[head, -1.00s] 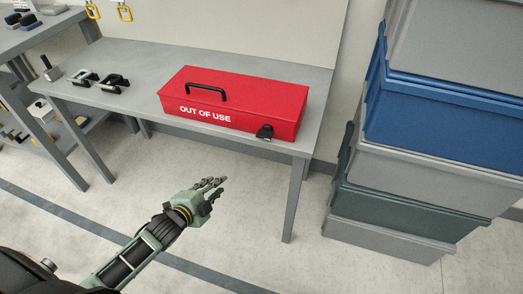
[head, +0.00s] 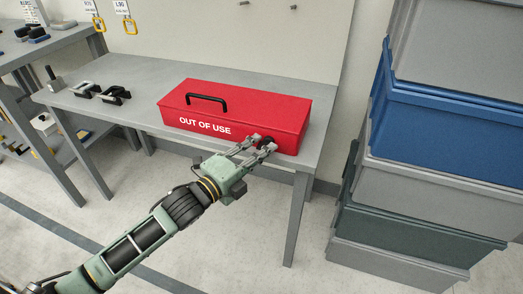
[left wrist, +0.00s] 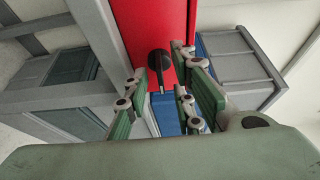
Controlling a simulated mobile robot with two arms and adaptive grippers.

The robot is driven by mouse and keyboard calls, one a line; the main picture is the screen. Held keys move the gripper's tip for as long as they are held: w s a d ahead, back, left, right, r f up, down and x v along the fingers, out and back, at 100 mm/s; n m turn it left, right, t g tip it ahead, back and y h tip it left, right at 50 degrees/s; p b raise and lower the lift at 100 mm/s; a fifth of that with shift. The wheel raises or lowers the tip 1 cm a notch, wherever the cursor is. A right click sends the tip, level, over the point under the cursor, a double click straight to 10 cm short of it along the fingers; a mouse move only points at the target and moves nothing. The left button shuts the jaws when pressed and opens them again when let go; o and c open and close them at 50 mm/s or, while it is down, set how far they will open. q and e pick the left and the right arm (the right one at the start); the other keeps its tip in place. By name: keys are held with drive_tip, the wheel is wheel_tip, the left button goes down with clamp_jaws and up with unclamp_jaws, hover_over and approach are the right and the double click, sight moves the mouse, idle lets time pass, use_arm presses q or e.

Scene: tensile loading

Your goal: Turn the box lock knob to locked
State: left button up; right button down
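A red box (head: 235,108) marked "OUT OF USE", with a black handle on its lid, lies on the grey table (head: 110,122). Its black lock knob (head: 268,146) is on the front face near the right end, partly hidden by my fingers in the head view. In the left wrist view the knob (left wrist: 160,64) shows whole, its long grip roughly upright. My left gripper (head: 259,147) is at the box front, its fingers apart around the knob's sides. In the left wrist view the left gripper (left wrist: 160,90) is open, with gaps between fingers and knob. My right gripper is not in view.
Stacked grey, blue and dark green bins (head: 430,150) stand close on the right of the table. Two black clamp-like items (head: 102,92) and a small upright tool (head: 55,80) lie at the table's left. Floor in front is free.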

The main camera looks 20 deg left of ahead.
use_arm(q)
drive_tip(key=shift+w+d, duration=0.2)
drive_tip(key=shift+w, duration=0.25)
clamp_jaws()
